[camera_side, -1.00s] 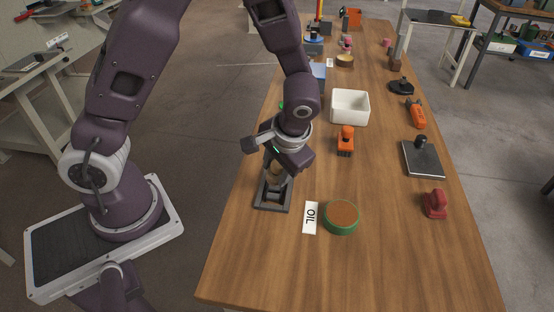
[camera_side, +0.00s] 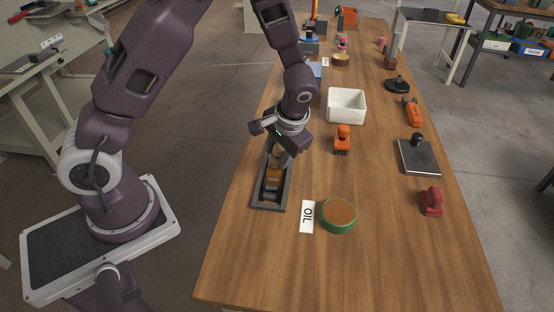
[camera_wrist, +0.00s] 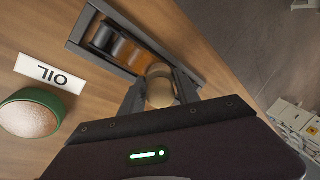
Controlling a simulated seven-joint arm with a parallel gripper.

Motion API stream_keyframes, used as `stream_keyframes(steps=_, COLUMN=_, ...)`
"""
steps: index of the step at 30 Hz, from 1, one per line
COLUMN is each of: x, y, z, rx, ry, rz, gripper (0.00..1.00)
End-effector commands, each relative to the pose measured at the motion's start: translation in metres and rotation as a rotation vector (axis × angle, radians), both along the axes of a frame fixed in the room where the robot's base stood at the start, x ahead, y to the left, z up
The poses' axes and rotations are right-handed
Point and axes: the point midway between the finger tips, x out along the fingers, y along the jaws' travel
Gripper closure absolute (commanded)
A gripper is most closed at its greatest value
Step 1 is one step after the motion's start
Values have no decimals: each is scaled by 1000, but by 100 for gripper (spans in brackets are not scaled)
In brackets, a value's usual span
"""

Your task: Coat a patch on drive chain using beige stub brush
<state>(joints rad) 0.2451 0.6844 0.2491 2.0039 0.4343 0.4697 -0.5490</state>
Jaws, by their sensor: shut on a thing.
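My gripper (camera_side: 281,152) is shut on the beige stub brush (camera_side: 278,158), over the far end of a long grey frame (camera_side: 257,201). In the wrist view the round beige brush (camera_wrist: 159,90) sits between the fingers. The drive chain (camera_wrist: 104,38) lies in the frame as a row of dark rounded links. A stretch beside the brush looks amber-orange (camera_wrist: 127,50), and it also shows in the side view (camera_side: 273,175). I cannot tell whether the brush touches the chain; its working end is hidden.
A green round pot (camera_side: 339,229) with brown content stands right of the frame, beside a white OIL card (camera_side: 307,216). The front table area is clear.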

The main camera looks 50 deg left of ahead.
Motion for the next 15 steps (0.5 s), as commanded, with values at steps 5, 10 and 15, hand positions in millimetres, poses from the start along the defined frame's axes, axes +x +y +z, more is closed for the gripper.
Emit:
stream_keyframes(steps=5, x=11, y=12, z=0, rx=1, ry=1, rz=4, gripper=100)
stream_keyframes(steps=10, x=22, y=23, z=0, rx=0, ry=-1, rz=2, gripper=100)
stream_keyframes(steps=15, x=33, y=34, z=0, rx=1, ry=0, rz=2, gripper=100)
